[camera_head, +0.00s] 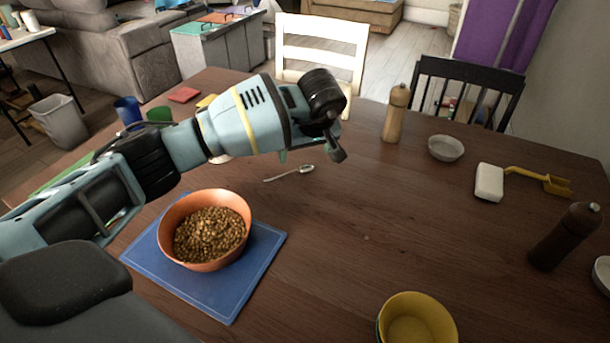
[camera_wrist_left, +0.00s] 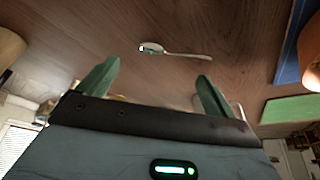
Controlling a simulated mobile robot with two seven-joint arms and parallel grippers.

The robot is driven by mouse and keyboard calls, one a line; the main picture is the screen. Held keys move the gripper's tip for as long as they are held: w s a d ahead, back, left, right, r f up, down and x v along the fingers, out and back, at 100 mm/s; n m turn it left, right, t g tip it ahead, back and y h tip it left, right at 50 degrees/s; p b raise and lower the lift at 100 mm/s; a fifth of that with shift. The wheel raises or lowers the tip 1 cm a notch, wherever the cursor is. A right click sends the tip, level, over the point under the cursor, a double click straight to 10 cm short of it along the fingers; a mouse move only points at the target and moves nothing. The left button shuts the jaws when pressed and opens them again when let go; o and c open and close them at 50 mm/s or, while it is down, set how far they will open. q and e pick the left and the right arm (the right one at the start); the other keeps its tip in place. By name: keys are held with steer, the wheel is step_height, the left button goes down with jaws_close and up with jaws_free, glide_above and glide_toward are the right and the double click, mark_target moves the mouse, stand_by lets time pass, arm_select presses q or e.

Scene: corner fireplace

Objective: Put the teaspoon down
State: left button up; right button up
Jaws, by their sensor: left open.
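The teaspoon (camera_head: 290,173) is a small silver spoon lying on the brown wooden table (camera_head: 350,250), in front of my left gripper in the head view. It also shows in the left wrist view (camera_wrist_left: 175,52), apart from the fingers and with nothing holding it. My left gripper (camera_wrist_left: 158,85) is open and empty, with its two green fingers spread. In the head view the left gripper (camera_head: 310,152) hangs over the table just behind the spoon, its fingers mostly hidden by its own body. My right gripper is not in view.
An orange bowl of brown pellets (camera_head: 210,232) stands on a blue mat (camera_head: 262,262) at the left. A yellow bowl (camera_head: 418,318) is at the front. A wooden mill (camera_head: 396,113), a small bowl (camera_head: 446,148) and a dark mill (camera_head: 565,236) stand at the right. The table's middle is clear.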

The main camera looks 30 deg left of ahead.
mark_target(302, 169)
arm_select(q)
steer(key=shift+x, duration=3.9)
steer(key=shift+d, duration=0.1)
steer(key=c, duration=1.1)
step_height(302, 169, up, 10)
steer(key=shift+r, duration=0.1)
